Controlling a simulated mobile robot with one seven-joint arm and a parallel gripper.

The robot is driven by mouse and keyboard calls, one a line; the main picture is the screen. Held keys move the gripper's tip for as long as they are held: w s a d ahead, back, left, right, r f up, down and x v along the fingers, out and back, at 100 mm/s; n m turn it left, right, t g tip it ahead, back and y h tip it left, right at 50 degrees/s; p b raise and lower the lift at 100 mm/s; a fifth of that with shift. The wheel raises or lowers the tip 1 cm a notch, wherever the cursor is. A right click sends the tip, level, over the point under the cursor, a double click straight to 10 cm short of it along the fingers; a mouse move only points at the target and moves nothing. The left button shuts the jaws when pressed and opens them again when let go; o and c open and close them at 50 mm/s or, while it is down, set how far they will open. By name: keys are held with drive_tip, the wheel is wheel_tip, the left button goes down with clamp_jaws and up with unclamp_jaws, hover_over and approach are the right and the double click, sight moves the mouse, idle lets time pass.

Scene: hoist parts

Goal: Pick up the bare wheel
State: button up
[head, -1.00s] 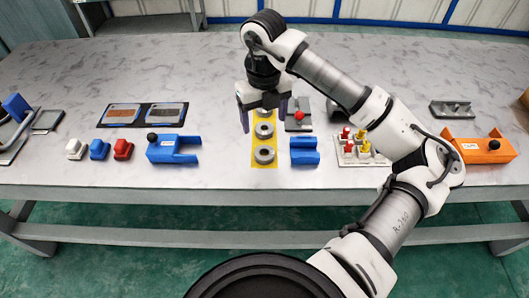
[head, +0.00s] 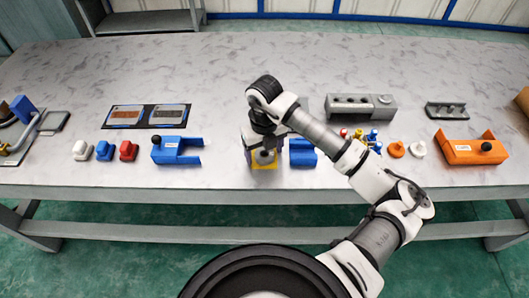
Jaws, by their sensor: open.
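A grey wheel (head: 264,157) with a dark centre lies at the near end of a yellow mat (head: 265,166) on the bench. My gripper (head: 264,151) is over this wheel, fingers pointing down, one on the left and one on the right of it. It is open, and I cannot tell whether the fingers touch the wheel. The rest of the mat and the other wheels on it are hidden behind my gripper and wrist.
A blue block (head: 302,153) stands close to the right of my gripper. A blue fork-shaped part (head: 177,150) with a black knob lies to the left. An orange bracket (head: 470,148) is far right. Bare bench lies along the front edge.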

drive_tip(key=c, duration=1.2)
drive_tip(key=shift+c, duration=0.3)
drive_tip(key=shift+r, duration=0.15)
